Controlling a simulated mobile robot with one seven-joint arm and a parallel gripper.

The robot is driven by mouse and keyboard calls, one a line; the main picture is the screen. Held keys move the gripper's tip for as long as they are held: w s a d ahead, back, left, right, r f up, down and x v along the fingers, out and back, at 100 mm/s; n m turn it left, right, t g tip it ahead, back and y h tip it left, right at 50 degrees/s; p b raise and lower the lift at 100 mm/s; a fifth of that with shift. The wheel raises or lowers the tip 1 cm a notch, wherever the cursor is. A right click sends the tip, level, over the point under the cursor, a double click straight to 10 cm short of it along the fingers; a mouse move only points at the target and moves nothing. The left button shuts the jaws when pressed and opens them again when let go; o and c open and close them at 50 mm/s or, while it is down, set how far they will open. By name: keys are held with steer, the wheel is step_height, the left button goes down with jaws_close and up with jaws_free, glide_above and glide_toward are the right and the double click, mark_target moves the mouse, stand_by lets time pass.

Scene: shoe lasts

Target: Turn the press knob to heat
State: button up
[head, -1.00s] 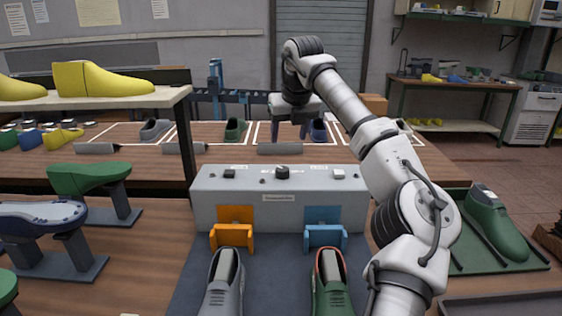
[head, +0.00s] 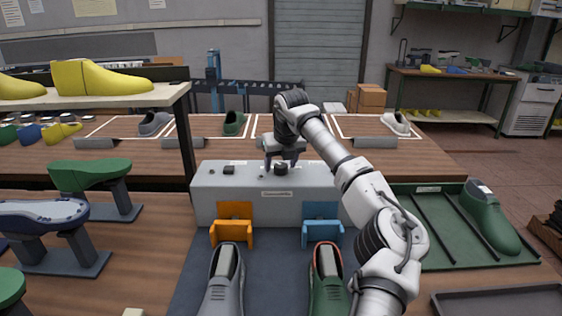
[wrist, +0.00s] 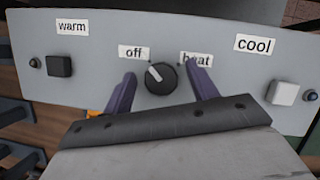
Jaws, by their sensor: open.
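The press (head: 215,195) is a grey box with a control panel on top. Its round black knob (wrist: 160,77) sits in the middle of the panel, and its white pointer line is turned toward the "off" label (wrist: 134,52). The "heat" label (wrist: 196,59) is to the right of the knob, partly covered by a finger. My gripper (wrist: 160,88) is open, with one finger on each side of the knob; small gaps show between fingers and knob. In the head view my gripper (head: 280,162) is down at the panel by the knob (head: 281,169).
A black button (wrist: 59,66) by the "warm" label is at the panel's left, and a white button (wrist: 284,92) by "cool" at its right. Orange (head: 233,226) and blue (head: 322,224) brackets stand before the press, with a grey shoe (head: 225,275) and a green shoe (head: 327,275).

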steer(key=c, duration=1)
steer(key=shift+m+b, duration=0.3)
steer(key=shift+m, duration=0.1)
steer(key=m+h+b, duration=0.1)
steer(key=m+b, duration=0.1)
steer(key=m, duration=0.1)
steer(key=shift+m+h, duration=0.3)
steer(key=shift+h, duration=0.1)
steer(key=m, duration=0.2)
steer(key=m+h+b, duration=0.1)
steer(key=m, duration=0.1)
steer(key=shift+a+r+m+h, duration=0.1)
steer(key=shift+r+m+h, duration=0.05)
steer(key=shift+m+h, duration=0.15)
steer(key=m+g+h, duration=0.1)
steer(key=m, duration=0.3)
steer(key=shift+r+m, duration=0.1)
steer(key=shift+m, duration=0.2)
steer(key=shift+w+m+g+h+p, duration=0.1)
steer(key=shift+m+g+h+p, duration=0.4)
steer(key=shift+m+p, duration=0.5)
steer(key=shift+m+g+p, duration=0.4)
steer(key=shift+m+p, duration=0.15)
steer(key=shift+m, duration=0.65)
